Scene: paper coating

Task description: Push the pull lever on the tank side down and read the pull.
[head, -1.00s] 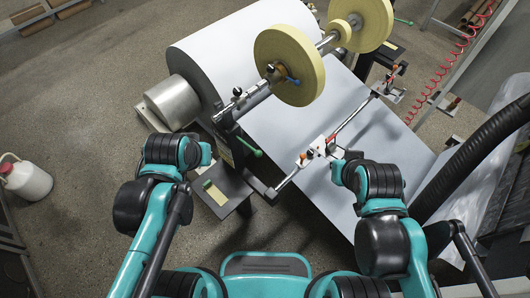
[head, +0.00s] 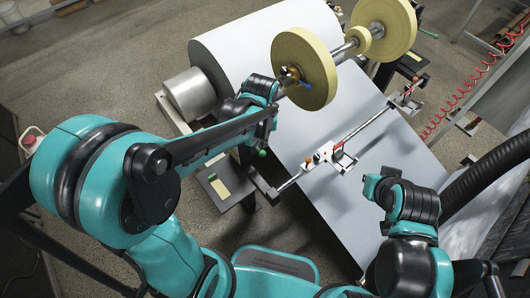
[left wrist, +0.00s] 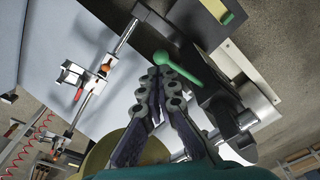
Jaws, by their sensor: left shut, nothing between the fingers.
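A green lever with a ball end (left wrist: 182,70) shows in the left wrist view, angled beside my left gripper (left wrist: 161,80). The gripper's fingers are closed together and empty, with their tips close to the ball end; I cannot tell whether they touch it. In the head view only the lever's green end (head: 262,153) shows below my left arm, which hides the rest of the lever and most of the gripper. Another green lever (head: 428,33) is at the machine's far side. My right gripper (head: 372,184) is over the paper sheet; its jaws are unclear. No pull reading is legible.
The large white roll (head: 225,50) and yellow discs (head: 303,68) stand just beyond my left arm. A rail with a small carriage (head: 325,154) crosses the paper sheet (head: 340,200). A black hose (head: 490,170) runs at the right.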

